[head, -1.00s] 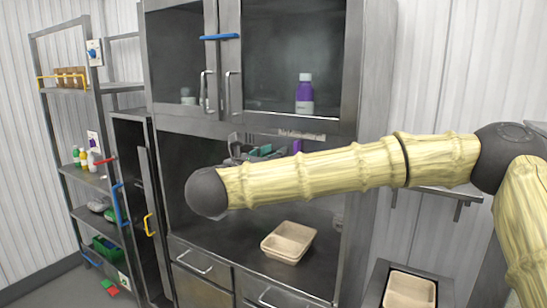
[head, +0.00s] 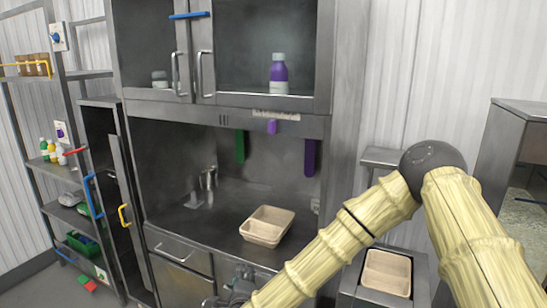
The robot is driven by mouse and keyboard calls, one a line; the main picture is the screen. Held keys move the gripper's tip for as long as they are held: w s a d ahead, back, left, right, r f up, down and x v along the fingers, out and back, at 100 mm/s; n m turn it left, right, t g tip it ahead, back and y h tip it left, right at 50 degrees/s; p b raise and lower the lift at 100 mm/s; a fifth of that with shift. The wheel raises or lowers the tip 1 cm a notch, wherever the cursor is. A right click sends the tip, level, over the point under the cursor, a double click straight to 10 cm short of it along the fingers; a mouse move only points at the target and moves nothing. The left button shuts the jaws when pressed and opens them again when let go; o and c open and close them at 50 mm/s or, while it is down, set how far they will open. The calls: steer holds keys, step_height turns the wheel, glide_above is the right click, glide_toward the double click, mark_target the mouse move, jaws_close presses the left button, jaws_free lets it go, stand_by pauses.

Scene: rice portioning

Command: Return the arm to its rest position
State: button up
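My yellow, bamboo-patterned arm (head: 345,235) is bent at a dark joint in the right half of the head view. Its forearm slopes down and left towards the bottom edge. My grey gripper (head: 237,286) shows at the bottom, left of the forearm, low in front of the cabinet drawers. It is partly cut off and its fingers are not clear, so I cannot tell whether it is open or shut. No held object can be made out.
A beige tray (head: 267,226) lies on the cabinet's counter, close behind the forearm. Another beige tray (head: 387,272) sits in a grey stand to the right. A purple bottle (head: 278,74) stands in the upper cabinet. Shelves (head: 62,155) stand at the left.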

steer(key=s+d+f+n+g+b, duration=0.1)
steer(key=s+d+f+n+g, duration=0.1)
steer(key=s+d+f+n, duration=0.5)
steer(key=s+d+f+n+g+y, duration=0.1)
steer(key=s+f+g, duration=0.3)
steer(key=f, duration=0.7)
steer(key=s+d+f+n+g+b, duration=0.1)
steer(key=s+d+f+n, duration=0.35)
steer(key=s+f, duration=0.35)
steer(key=s+d+f+n+g+h, duration=0.1)
steer(key=s+d+f+n+g, duration=0.2)
steer(key=s+d, duration=0.6)
steer(key=s+d+f+n+g+h+b, duration=0.1)
steer(key=s+d+f+n+g, duration=0.3)
steer(key=s+d, duration=0.5)
steer(key=s+f, duration=0.2)
steer(key=s, duration=0.2)
steer(key=shift+s+d+n+g, duration=0.15)
steer(key=shift+d+n+g, duration=0.15)
steer(key=shift+d+n, duration=0.1)
